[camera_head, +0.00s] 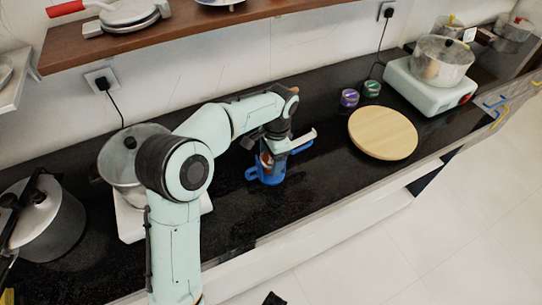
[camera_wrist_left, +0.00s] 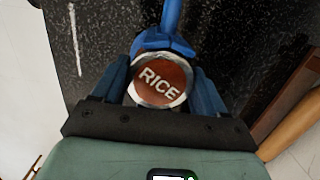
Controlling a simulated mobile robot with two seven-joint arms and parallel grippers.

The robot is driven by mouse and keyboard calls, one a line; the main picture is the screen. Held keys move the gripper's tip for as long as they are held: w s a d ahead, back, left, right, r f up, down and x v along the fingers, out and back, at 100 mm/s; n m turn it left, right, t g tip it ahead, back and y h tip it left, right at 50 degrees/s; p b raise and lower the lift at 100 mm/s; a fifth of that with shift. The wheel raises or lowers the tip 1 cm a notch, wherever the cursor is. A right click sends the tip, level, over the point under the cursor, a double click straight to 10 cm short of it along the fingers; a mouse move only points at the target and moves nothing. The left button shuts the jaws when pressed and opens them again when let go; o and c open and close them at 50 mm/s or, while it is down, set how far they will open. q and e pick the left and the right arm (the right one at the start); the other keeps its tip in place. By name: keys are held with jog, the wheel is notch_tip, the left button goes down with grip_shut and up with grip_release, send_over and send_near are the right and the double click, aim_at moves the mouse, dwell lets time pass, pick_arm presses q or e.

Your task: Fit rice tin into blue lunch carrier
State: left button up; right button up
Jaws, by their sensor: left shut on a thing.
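The rice tin (camera_wrist_left: 162,80), with a brown lid marked RICE and a silver rim, sits between the fingers of my left gripper (camera_wrist_left: 164,88), which is shut on it. In the head view the left gripper (camera_head: 270,152) is over the blue lunch carrier (camera_head: 270,176) on the black counter. A little of the tin's brown side shows at the carrier's top. The carrier's blue handle (camera_wrist_left: 170,18) shows behind the tin in the left wrist view. How deep the tin sits in the carrier is hidden.
A round wooden board (camera_head: 383,134) lies to the right, with two small tins (camera_head: 349,97) behind it. A pot on a white cooker (camera_head: 432,80) stands at the far right. Pots (camera_head: 45,222) stand at the left. A wooden shelf (camera_head: 165,32) hangs above.

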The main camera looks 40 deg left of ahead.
pick_arm(q)
jog(key=shift+f, duration=0.2)
dwell(0.5)
jog(key=shift+f+b, duration=0.3)
jog(key=shift+f, duration=0.35)
jog(key=shift+f, duration=0.2)
jog(key=shift+f, duration=0.35)
dwell(0.5)
jog(key=o, duration=1.3)
